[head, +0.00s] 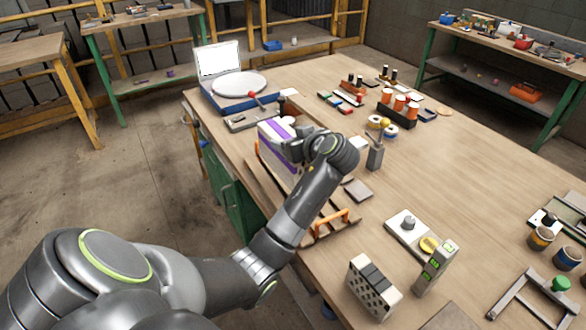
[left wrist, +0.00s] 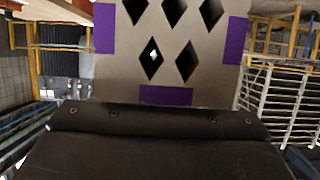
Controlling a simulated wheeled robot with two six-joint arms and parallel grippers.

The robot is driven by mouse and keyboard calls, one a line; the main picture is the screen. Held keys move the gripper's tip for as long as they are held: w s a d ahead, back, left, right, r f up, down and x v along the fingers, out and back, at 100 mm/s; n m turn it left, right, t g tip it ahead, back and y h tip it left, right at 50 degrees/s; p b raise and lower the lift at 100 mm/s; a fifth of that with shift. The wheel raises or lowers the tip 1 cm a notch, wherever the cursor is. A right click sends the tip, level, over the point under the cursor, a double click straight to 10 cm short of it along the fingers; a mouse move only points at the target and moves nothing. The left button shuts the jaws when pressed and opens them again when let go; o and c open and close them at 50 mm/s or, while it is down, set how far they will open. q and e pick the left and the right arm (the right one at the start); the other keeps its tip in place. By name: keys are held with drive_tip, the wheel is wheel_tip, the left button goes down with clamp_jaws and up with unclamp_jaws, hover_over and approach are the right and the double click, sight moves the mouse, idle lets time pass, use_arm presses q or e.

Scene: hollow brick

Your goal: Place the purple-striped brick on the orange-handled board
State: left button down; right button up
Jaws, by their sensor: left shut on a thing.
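The purple-striped brick (head: 271,153), pale with purple bands, is in my left gripper (head: 303,145), which is shut on it. The left wrist view shows the brick's face (left wrist: 186,72) up close, with diamond-shaped holes and purple patches, above the dark gripper edge. The orange-handled board (head: 322,232) lies along the table's near-left edge, with an orange handle at its near end. The brick is over or at the board's far part; I cannot tell whether it touches. My arm hides much of the board. My right gripper is not in view.
A grey-striped brick (head: 374,287) stands near the table's front, beside a level-like block (head: 436,268). A grey plate (head: 357,190) lies right of the arm. A blue scale-like device (head: 238,90) stands beyond the brick. The table's middle right is largely clear.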

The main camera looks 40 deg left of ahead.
sight(306, 167)
use_arm(q)
drive_tip(key=shift+f+p, duration=0.35)
drive_tip(key=shift+f, duration=2.85)
drive_tip(key=c, duration=0.7)
unclamp_jaws()
drive_tip(key=shift+f, duration=0.1)
drive_tip(key=shift+c, duration=0.2)
drive_tip(key=o, duration=0.4)
drive_tip(key=shift+d, duration=0.1)
drive_tip(key=b+v, duration=0.2)
drive_tip(key=v, duration=0.9)
drive_tip(key=shift+s+d, duration=0.25)
drive_tip(key=shift+d, duration=0.15)
